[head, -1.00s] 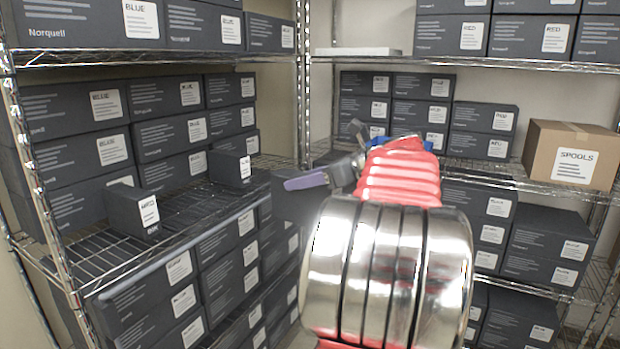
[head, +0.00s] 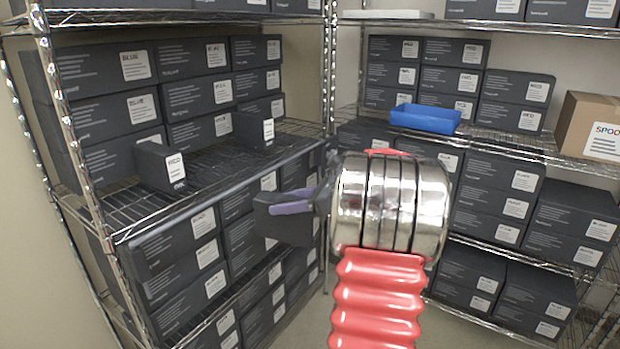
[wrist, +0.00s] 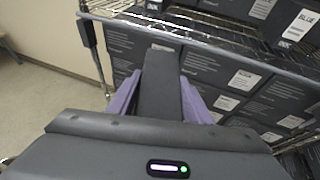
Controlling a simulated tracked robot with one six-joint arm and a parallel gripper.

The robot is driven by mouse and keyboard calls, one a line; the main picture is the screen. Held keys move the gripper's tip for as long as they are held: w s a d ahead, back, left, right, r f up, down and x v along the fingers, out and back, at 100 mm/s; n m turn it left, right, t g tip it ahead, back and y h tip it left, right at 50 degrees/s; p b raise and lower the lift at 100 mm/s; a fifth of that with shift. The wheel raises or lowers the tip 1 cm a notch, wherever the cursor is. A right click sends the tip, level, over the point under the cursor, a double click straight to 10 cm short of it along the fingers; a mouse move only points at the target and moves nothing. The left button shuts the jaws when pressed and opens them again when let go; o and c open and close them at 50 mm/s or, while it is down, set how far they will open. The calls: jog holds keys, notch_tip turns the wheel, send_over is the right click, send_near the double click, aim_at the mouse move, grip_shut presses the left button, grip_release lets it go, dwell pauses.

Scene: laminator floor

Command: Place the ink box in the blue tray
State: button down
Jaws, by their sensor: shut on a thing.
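My gripper (wrist: 158,92) is shut on a slim dark ink box (wrist: 160,84), held between its purple fingers in the wrist view. In the head view my gripper (head: 305,204) is left of the shiny arm link, in front of the left shelving; the held box is hard to tell from the dark boxes behind it. The blue tray (head: 425,119) is on the right shelving's middle shelf, in front of stacked dark boxes. It is right of and above my gripper in the picture, well apart from it. I see nothing inside it.
The left middle shelf (head: 215,160) has bare wire beside two small labelled boxes (head: 160,167) (head: 254,129). Dark boxes fill the shelves around. A brown SPOOLS carton (head: 592,128) stands right of the tray. Metal posts (head: 329,65) stand between the two shelving units.

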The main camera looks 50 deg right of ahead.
jog(key=w+a+f+n+g+y, duration=0.1)
jog(key=w+a+f, duration=0.2)
jog(key=a+f, duration=0.25)
jog(key=w+a+f+n+y, duration=0.1)
jog(key=w+a+f, duration=0.25)
jog(key=f, duration=0.25)
jog(key=a+f+n+g+y, duration=0.1)
jog(key=a+f, duration=0.6)
jog(key=a, duration=0.4)
jog(key=s+a+f+n+g+y, duration=0.1)
jog(key=a+f+n+g+y, duration=0.1)
jog(key=a+f, duration=0.5)
jog(key=a+f+n+g+y, duration=0.1)
jog(key=a+f, duration=0.6)
jog(key=a, duration=0.8)
jog(key=shift+s+a+f+n+y, duration=0.15)
jog(key=shift+s+f+n+y, duration=0.2)
jog(key=shift+n, duration=0.25)
jog(key=shift+w, duration=0.1)
